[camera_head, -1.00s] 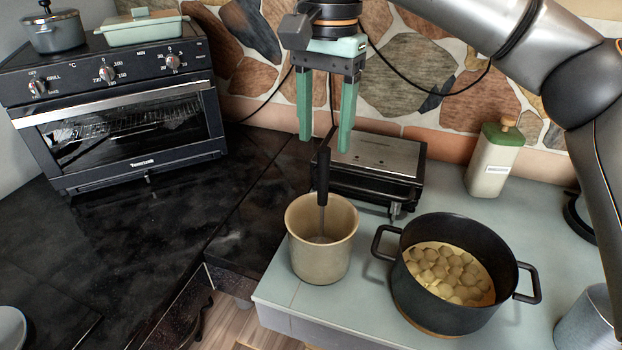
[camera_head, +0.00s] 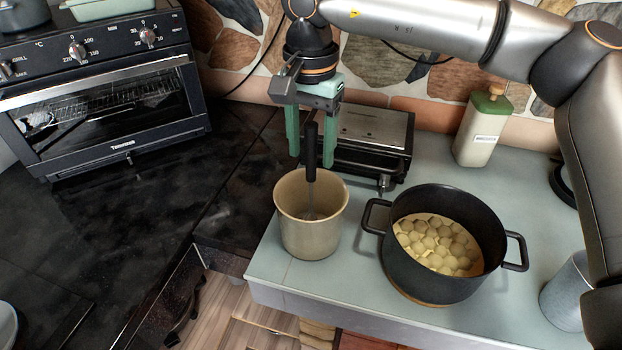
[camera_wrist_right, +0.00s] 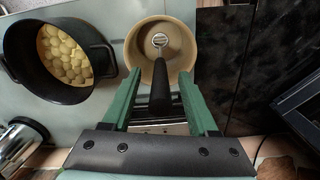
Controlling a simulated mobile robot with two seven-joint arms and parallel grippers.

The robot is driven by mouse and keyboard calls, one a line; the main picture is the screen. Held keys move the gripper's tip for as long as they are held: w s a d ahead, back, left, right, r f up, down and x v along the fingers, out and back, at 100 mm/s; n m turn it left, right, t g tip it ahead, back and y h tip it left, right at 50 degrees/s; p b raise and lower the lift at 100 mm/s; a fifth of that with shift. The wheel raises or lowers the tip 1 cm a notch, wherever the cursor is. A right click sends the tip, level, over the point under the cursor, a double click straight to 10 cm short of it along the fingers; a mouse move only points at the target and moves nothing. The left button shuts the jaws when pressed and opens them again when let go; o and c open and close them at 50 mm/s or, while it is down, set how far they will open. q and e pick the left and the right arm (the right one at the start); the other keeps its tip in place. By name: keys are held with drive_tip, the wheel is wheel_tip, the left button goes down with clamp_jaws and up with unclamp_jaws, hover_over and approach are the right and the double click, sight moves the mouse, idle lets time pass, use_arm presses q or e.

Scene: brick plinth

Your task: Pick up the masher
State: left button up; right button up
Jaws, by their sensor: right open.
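The masher (camera_head: 311,160) stands in a beige pot-shaped holder (camera_head: 296,235), its black handle pointing up and its metal head down inside. In the right wrist view the masher's black handle (camera_wrist_right: 160,92) and round metal head show, with the holder (camera_wrist_right: 138,42) around the head. My right gripper (camera_head: 311,160) is open, pointing down, with its green fingers on either side of the upper handle in the head view. In the wrist view the handle lies between the fingertips (camera_wrist_right: 160,78), with gaps visible on both sides. My left gripper is not in view.
A black pot (camera_head: 430,277) of pale round pieces stands right of the holder. A flat grill appliance (camera_head: 370,127) is behind the gripper. A green-topped bottle (camera_head: 477,140) stands at the back right, a metal canister (camera_head: 567,295) at the right. The dark counter (camera_head: 120,230) is mostly clear.

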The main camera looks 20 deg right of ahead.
sight(311, 186)
drive_tip(key=shift+f, duration=1.1)
clamp_jaws()
